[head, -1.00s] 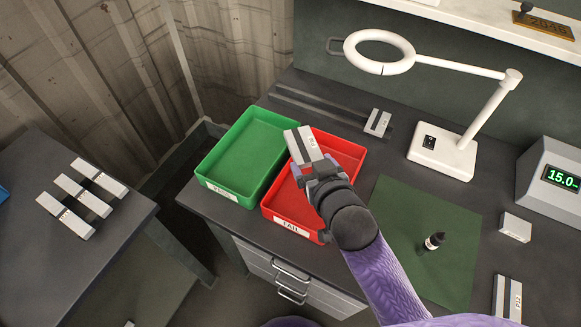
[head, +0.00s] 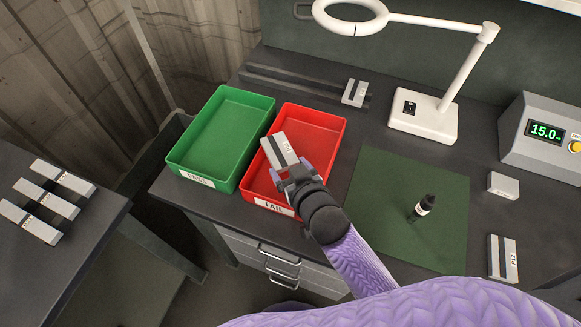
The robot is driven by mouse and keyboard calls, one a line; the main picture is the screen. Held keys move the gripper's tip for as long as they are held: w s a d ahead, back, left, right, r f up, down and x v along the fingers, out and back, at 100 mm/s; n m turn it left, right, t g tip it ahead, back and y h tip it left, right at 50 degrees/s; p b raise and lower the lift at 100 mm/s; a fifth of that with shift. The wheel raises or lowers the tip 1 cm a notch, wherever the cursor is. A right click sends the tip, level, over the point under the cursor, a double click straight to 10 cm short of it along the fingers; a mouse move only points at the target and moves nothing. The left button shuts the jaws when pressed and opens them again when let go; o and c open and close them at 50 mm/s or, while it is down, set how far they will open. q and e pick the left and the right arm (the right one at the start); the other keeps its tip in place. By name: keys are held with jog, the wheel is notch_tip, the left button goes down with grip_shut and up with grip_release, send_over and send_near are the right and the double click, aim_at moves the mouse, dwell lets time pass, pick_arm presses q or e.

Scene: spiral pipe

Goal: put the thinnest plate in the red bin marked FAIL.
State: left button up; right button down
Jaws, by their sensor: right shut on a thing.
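My right gripper (head: 293,176) is shut on a light grey plate with a dark stripe (head: 277,152). It holds the plate over the red bin (head: 325,125), whose front label reads FAIL. The plate overlaps the bin's left part in the head view; I cannot tell its exact height above the floor of the bin. The green bin (head: 222,130) stands just left of the red one and is empty. My left gripper is not in view.
Several similar plates (head: 47,198) lie on the left table. Another plate (head: 355,92) lies by the rail behind the bins, and one (head: 502,258) at the right. A white lamp (head: 424,122), a small bottle (head: 422,208) on a green mat (head: 385,245), and a 15.0 display box (head: 548,140) stand right.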

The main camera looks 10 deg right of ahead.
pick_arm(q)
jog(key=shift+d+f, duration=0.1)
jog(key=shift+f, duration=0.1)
pick_arm(e)
jog(key=shift+f, duration=0.3)
jog(key=shift+c, duration=0.8)
grip_release()
jog(key=shift+o, duration=0.8)
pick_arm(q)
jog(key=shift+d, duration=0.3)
pick_arm(e)
jog(key=shift+r, duration=0.2)
jog(key=shift+r+p, duration=0.5)
jog(key=shift+r, duration=0.2)
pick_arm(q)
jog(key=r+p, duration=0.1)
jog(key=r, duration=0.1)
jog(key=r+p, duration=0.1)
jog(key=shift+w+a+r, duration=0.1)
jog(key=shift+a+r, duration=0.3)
pick_arm(e)
jog(key=v, duration=1.1)
jog(key=shift+s, duration=0.45)
jog(key=shift+d, duration=0.1)
